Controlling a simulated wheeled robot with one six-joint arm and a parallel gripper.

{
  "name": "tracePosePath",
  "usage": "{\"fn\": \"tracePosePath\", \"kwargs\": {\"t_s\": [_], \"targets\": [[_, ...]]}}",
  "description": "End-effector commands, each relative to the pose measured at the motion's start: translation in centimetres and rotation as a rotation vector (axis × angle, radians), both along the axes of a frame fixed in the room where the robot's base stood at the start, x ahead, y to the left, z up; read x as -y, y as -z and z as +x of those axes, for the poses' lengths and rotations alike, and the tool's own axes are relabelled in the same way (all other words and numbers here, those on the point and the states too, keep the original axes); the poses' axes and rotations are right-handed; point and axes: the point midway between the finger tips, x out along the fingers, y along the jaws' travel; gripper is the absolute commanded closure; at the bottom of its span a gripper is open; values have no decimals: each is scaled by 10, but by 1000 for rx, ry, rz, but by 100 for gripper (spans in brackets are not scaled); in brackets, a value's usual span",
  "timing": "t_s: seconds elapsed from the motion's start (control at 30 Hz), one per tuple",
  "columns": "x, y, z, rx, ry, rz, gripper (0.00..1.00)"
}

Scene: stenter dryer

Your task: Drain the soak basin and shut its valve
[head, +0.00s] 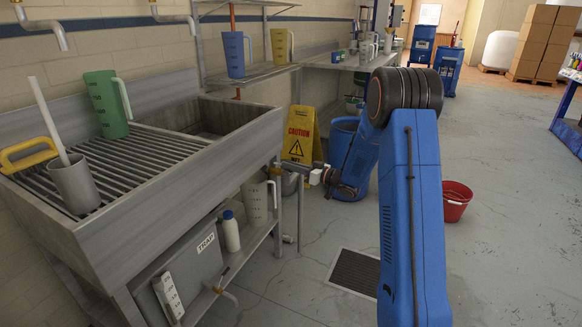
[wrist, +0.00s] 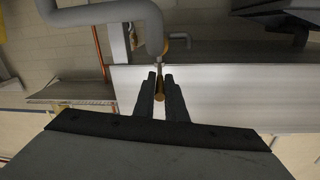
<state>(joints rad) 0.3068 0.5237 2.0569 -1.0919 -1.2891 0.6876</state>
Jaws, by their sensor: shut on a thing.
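The steel soak basin (head: 225,138) stands at the left in the head view, with a slatted drainboard and an open well at its far end. My gripper (head: 322,176) is at the basin's far front corner, low beside its leg. In the wrist view my gripper (wrist: 160,82) has its two dark fingers shut on a brass-coloured valve handle (wrist: 159,109). A thin stem runs from the handle up toward a grey bent pipe (wrist: 152,28). The water level in the well and whether the valve is open or shut cannot be told.
A yellow caution sign (head: 299,134) and a blue bin (head: 342,150) stand just behind my gripper. A red bucket (head: 456,200) and a floor grate (head: 354,272) are to the right. Jugs, bottles and a trap box (head: 190,268) sit under the basin.

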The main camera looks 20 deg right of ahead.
Motion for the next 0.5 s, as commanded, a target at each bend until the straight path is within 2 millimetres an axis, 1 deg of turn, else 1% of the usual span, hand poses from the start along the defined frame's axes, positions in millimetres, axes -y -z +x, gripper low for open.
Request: {"fn": "tracePosePath", "kwargs": {"t_s": [0.27,0.5], "targets": [[-8,0,-6,-3,106,0,100],[-19,0,-12,-2,264,1,100]]}}
